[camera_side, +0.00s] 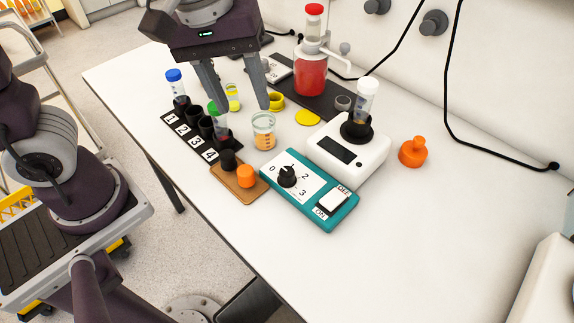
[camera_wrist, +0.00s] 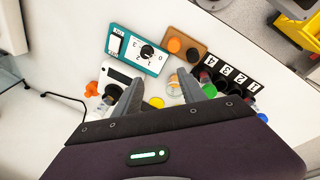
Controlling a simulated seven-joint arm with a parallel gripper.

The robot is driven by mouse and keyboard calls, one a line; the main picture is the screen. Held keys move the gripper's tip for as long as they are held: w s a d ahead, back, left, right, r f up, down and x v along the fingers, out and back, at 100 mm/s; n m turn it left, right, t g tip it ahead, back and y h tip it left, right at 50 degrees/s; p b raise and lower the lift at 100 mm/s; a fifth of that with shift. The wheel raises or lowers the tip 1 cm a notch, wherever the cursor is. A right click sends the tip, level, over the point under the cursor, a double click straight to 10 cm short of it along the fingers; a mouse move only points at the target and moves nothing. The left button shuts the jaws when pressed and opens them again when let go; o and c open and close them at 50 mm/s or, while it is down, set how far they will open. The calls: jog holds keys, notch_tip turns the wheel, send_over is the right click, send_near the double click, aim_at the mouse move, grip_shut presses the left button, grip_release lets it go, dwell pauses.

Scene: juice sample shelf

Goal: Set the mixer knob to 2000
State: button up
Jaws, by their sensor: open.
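A black mixer knob (camera_side: 287,176) sits on the white dial plate of a teal control box (camera_side: 338,223). The dial is marked 0, 1, 2 and 3; I cannot tell exactly where the knob points. A white rocker switch (camera_side: 334,200) with ON and OFF labels is on the same box. In the wrist view the knob (camera_wrist: 147,51) and the teal box (camera_wrist: 122,35) lie beyond my fingertips. My gripper (camera_side: 243,108) is open and empty, above the table behind the box, apart from the knob. It also shows in the wrist view (camera_wrist: 163,84).
A white vortex mixer (camera_side: 361,158) holding a capped tube (camera_side: 365,99) stands behind the box. A beaker of orange liquid (camera_side: 263,131), a brown holder (camera_side: 229,182) with two caps and a numbered tube rack (camera_side: 184,128) are left.

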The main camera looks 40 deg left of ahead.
aim_at(287, 171)
jog(key=w+d+f+n, duration=0.1)
jog(key=f, duration=0.1)
jog(key=w+d+f+n+g, duration=0.1)
jog(key=d+f+n, duration=0.1)
jog(key=f, duration=0.1)
jog(key=w+d+f+n+y, duration=0.1)
jog(key=w+d+f, duration=0.1)
jog(key=f, duration=0.1)
jog(key=shift+d+n+g, duration=0.25)
jog(key=shift+n+g, duration=0.05)
notch_tip(287, 171, down, 8)
jog(key=shift+d+r, duration=0.1)
jog(key=shift+r, duration=0.05)
grip_shut()
